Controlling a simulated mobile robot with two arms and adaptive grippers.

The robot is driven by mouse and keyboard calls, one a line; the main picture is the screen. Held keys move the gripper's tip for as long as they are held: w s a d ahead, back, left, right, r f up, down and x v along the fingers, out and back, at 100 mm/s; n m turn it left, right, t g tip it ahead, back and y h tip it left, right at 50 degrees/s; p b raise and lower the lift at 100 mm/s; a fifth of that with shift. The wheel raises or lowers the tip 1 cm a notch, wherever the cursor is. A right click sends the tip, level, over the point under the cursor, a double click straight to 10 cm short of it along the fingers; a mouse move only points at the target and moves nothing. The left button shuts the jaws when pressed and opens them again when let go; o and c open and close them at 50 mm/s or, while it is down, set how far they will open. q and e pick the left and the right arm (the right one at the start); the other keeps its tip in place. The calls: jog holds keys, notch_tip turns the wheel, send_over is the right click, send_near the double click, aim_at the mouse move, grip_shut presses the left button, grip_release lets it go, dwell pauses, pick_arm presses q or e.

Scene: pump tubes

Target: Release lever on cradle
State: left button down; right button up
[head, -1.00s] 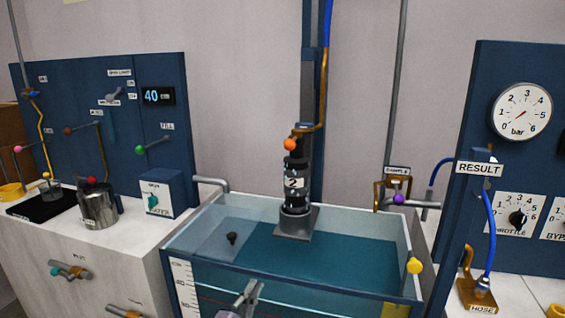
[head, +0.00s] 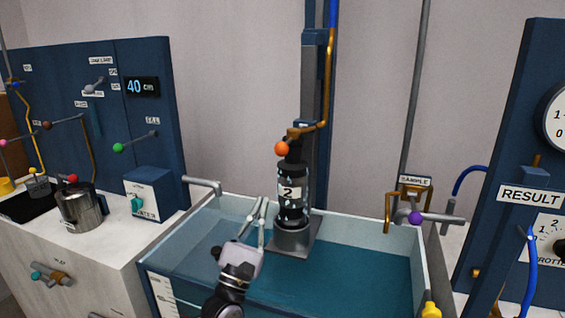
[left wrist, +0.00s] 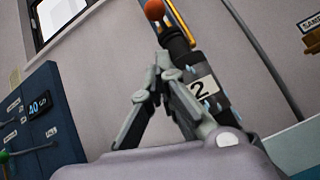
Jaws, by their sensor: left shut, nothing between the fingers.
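The cradle lever, with an orange ball knob (head: 281,149), is at the top of the black pump cylinder labelled 2 (head: 291,193). The cylinder stands upright on a grey base (head: 291,238) at the tank's back edge. In the left wrist view the orange knob (left wrist: 154,9) is at the top and the labelled cylinder (left wrist: 207,88) is just behind and right of the fingers. My left gripper (head: 264,201) is shut and empty, pointing up. It is in front of and left of the cylinder, below the knob and apart from it. My right gripper is not in view.
The glass-walled water tank (head: 190,255) lies under my left arm. A sample tap with a purple knob (head: 416,218) is right of the cylinder. A white cabinet with a blue panel (head: 60,90) stands left. The RESULT panel (head: 530,196) stands right.

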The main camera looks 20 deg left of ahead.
pick_arm(q)
jog(key=a+p+x, duration=0.1)
jog(key=p+x, duration=0.2)
jog(key=x, duration=0.6)
jog(key=shift+d+r, duration=0.45)
jog(key=shift+d, duration=0.05)
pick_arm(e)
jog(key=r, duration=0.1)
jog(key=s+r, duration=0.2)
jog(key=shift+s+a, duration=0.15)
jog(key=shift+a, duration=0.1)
pick_arm(q)
jog(key=shift+w, duration=0.1)
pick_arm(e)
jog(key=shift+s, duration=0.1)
pick_arm(q)
jog(key=shift+r, duration=0.1)
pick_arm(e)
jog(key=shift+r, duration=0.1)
